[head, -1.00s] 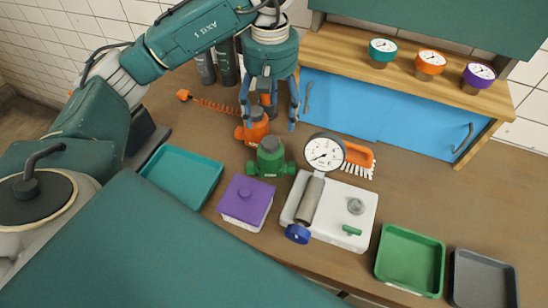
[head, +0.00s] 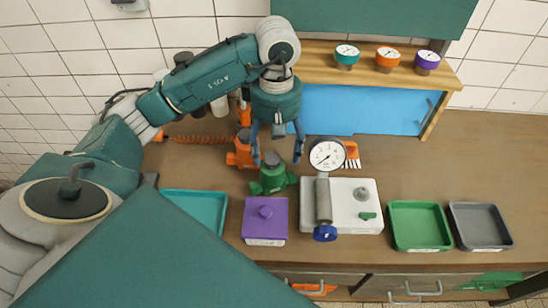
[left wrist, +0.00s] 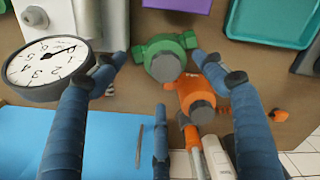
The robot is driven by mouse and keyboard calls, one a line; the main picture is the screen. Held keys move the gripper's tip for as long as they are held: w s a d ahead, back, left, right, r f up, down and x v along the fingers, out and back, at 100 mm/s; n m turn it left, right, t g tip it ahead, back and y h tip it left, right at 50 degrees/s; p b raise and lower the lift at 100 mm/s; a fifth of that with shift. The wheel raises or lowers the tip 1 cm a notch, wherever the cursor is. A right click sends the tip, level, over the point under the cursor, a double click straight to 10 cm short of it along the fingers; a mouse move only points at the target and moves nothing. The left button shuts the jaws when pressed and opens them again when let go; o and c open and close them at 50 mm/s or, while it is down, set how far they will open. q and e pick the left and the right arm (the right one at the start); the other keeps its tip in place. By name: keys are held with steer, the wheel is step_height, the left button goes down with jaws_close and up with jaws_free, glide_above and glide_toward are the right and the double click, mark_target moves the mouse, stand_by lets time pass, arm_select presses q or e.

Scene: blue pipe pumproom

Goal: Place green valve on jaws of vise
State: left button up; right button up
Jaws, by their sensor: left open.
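The green valve (head: 272,177) stands upright on the bench, left of the white unit. It also shows in the left wrist view (left wrist: 164,58), just beyond and between the fingertips. My left gripper (head: 277,160) is open and empty, fingers pointing down above and slightly behind the green valve. Its spread fingers also show in the left wrist view (left wrist: 160,70). An orange valve (head: 239,152) stands close behind and left of the green one, partly covered by a finger. I cannot clearly make out a vise or its jaws. My right gripper is not in view.
The white unit (head: 358,215) carries a grey cylinder, a blue knob and a dial gauge (head: 327,155). A purple box (head: 265,222), teal tray (head: 213,194), green tray (head: 396,240) and grey tray (head: 457,238) line the front. An orange brush (head: 352,153) lies behind the gauge. The bench's right is clear.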

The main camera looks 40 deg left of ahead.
mark_target(272, 159)
arm_select(q)
steer(key=shift+s+a+f, duration=0.1)
steer(key=shift+s+f, duration=0.05)
steer(key=shift+f, duration=0.1)
steer(key=shift+s+a+f+p, duration=0.1)
steer(key=shift+s+f+p, duration=0.05)
steer(key=shift+f+p, duration=0.45)
steer(key=shift+s+a+f+p, duration=0.1)
steer(key=shift+s+f+p, duration=0.05)
steer(key=shift+f+p, duration=0.45)
step_height(272, 159, down, 2)
steer(key=shift+f+p, duration=0.15)
steer(key=shift+p, duration=0.15)
steer(key=shift+f, duration=0.25)
steer(key=shift+w, duration=0.1)
steer(key=shift+c, duration=1)
steer(key=c, duration=1.3)
jaws_close()
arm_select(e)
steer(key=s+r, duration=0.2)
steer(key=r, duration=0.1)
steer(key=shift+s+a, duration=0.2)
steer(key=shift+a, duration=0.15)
